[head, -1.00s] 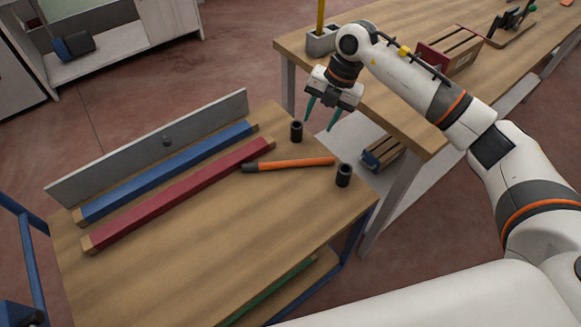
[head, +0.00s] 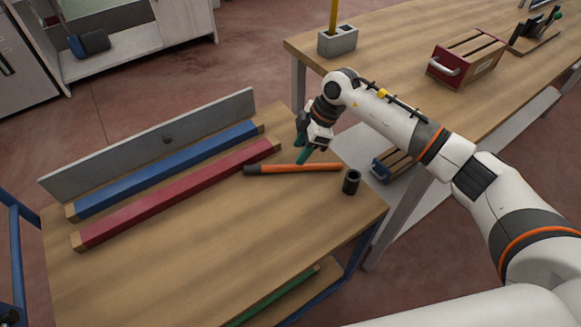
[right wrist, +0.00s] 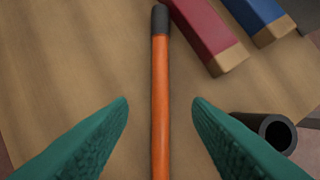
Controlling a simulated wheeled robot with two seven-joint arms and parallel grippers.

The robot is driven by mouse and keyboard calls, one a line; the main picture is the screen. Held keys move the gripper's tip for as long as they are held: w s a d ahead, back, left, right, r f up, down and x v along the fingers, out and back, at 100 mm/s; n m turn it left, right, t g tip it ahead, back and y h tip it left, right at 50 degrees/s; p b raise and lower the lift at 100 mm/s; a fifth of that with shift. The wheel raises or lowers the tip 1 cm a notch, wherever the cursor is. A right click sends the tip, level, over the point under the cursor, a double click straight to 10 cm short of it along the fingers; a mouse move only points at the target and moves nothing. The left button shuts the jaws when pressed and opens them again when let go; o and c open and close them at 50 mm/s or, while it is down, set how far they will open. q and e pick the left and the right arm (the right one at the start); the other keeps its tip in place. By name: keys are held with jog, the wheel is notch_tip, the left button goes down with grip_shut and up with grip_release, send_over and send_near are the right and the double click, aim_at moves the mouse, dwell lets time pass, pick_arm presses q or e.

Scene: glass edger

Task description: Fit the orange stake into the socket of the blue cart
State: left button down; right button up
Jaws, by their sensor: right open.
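The orange stake (head: 300,168), with a black end, lies flat on the wooden top of the blue cart (head: 190,240). One black socket (head: 351,181) stands upright and empty near the cart's right corner. Another black socket (right wrist: 268,132) shows in the right wrist view, beside the right finger; my gripper hides it in the head view. My right gripper (head: 306,155) is open above the stake. In the right wrist view the stake (right wrist: 160,95) runs lengthwise between the two green fingers (right wrist: 160,115), untouched. My left gripper is not in view.
A red bar (head: 175,195) and a blue bar (head: 165,170) lie along the cart's grey back plate (head: 150,146). A workbench (head: 400,90) stands behind at right, with a grey block (head: 338,41) and a red crate (head: 466,62). The cart top's front is clear.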

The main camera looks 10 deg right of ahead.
aim_at(292, 166)
jog(key=shift+d+x, duration=0.2)
jog(key=shift+x, duration=2.9)
jog(key=shift+f, duration=0.1)
jog(key=shift+c, duration=0.6)
grip_shut()
